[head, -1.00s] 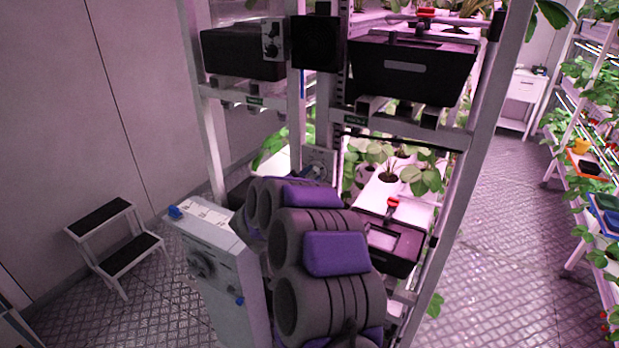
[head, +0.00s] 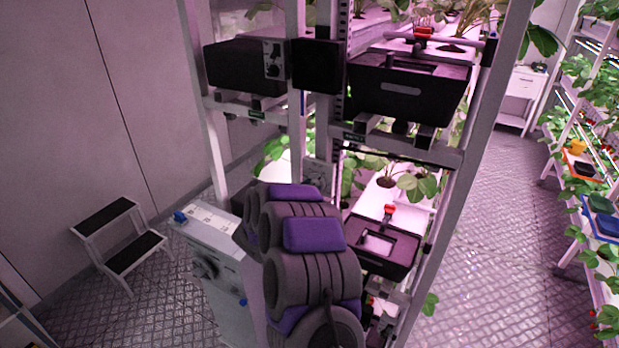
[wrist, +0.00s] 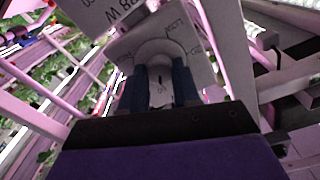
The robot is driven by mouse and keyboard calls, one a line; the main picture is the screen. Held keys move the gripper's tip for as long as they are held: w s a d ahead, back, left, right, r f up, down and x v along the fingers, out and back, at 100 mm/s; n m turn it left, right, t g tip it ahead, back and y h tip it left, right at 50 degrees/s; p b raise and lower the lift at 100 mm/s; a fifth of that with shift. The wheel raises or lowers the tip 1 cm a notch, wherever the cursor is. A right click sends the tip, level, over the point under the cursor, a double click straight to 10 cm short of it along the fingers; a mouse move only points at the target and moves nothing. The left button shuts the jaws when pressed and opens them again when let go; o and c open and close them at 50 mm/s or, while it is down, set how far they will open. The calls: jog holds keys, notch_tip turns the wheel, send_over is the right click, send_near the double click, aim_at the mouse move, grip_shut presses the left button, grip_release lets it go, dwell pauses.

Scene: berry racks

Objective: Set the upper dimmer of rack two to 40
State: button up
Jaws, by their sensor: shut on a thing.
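In the wrist view a pale dimmer knob (wrist: 157,50) sits on a white dimmer plate (wrist: 200,62) with printed dial lettering, one word looking like LOW. My gripper (wrist: 160,88) has its two dark blue fingers on either side of the knob, closed on it. A mark shows on the knob between the fingers, but I cannot read its setting. In the head view my arm hides the gripper and the knob. Part of a pale plate (head: 318,174) shows on the rack post (head: 323,130) just beyond my arm; I cannot tell whether it is the same dimmer.
A black bin (head: 408,105) sits on the upper shelf and another (head: 380,252) lower down. A black box with a dial panel (head: 273,60) is at upper left. A grey cabinet (head: 213,270) stands close left of my arm. A step stool (head: 122,243) is farther left; the right aisle is clear.

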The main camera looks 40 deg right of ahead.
jog(key=n+p, duration=1.1)
jog(key=p, duration=0.2)
jog(key=shift+n, duration=0.3)
jog(key=o, duration=1)
jog(key=shift+w+f, duration=0.1)
jog(key=shift+w, duration=0.05)
jog(key=shift+o, duration=0.3)
jog(key=shift+a, duration=0.1)
jog(key=b+v, duration=0.3)
jog(key=v, duration=1.4)
jog(key=shift+s+a, duration=0.2)
jog(key=shift+s, duration=0.05)
jog(key=shift+f, duration=0.1)
